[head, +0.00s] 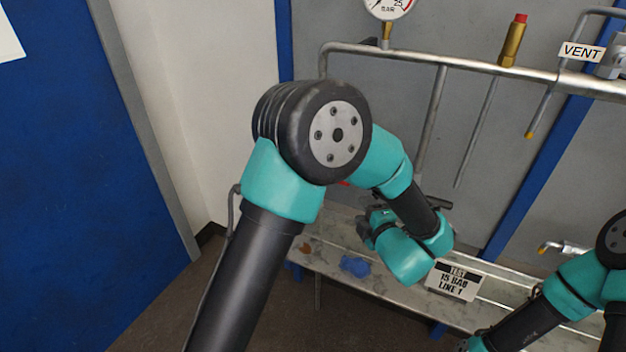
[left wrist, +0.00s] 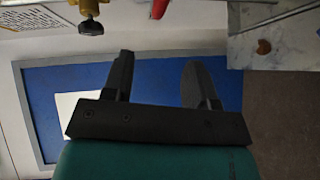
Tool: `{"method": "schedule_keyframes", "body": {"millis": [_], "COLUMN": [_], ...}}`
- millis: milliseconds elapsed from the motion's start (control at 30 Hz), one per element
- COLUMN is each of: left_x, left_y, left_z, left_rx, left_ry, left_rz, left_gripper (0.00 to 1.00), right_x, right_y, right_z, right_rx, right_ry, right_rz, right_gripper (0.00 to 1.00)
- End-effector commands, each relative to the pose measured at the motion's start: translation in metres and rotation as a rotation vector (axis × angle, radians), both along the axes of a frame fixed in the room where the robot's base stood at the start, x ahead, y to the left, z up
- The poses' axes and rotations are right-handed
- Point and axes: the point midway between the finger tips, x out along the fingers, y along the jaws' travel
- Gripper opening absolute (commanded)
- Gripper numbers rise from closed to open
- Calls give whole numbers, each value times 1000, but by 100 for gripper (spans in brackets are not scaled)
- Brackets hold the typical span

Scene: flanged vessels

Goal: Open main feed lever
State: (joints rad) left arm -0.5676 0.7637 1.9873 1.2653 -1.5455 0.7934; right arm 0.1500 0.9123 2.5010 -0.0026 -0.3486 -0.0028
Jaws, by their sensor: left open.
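My left gripper (head: 368,228) is small and mostly behind its own wrist in the head view, above the metal bench. In the left wrist view its two dark fingers (left wrist: 157,72) stand apart with nothing between them. A red bar (left wrist: 205,8) shows at the top edge of the left wrist view, beyond the fingertips and cut off by the frame. I cannot tell whether it is the main feed lever. A speck of red in the head view (head: 345,183) is mostly hidden by my left arm. My right gripper does not show.
A steel pipe (head: 440,62) crosses the back panel with a gauge (head: 389,6), a brass red-topped fitting (head: 514,42) and a VENT label (head: 582,52). My right arm is at lower right.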

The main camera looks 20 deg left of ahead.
Motion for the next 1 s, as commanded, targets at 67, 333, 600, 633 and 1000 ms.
{"method": "schedule_keyframes", "body": {"millis": [67, 333, 600, 633, 1000], "left_x": [-1, 0, 16, 19, 66], "left_y": [-1, 1, 15, 18, 58], "left_z": [1, 0, -3, -4, -13], "left_rx": [-3, -1, 0, 0, 0], "left_ry": [-3, 0, 2, 2, 1], "left_rz": [6, 3, 4, 4, 5], "left_gripper": [53, 53, 53, 53, 53], "right_x": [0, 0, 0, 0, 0], "right_y": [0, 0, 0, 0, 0], "right_z": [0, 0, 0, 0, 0], "right_rx": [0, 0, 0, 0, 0], "right_ry": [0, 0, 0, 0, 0], "right_rz": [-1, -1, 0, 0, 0], "right_gripper": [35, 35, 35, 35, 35]}}
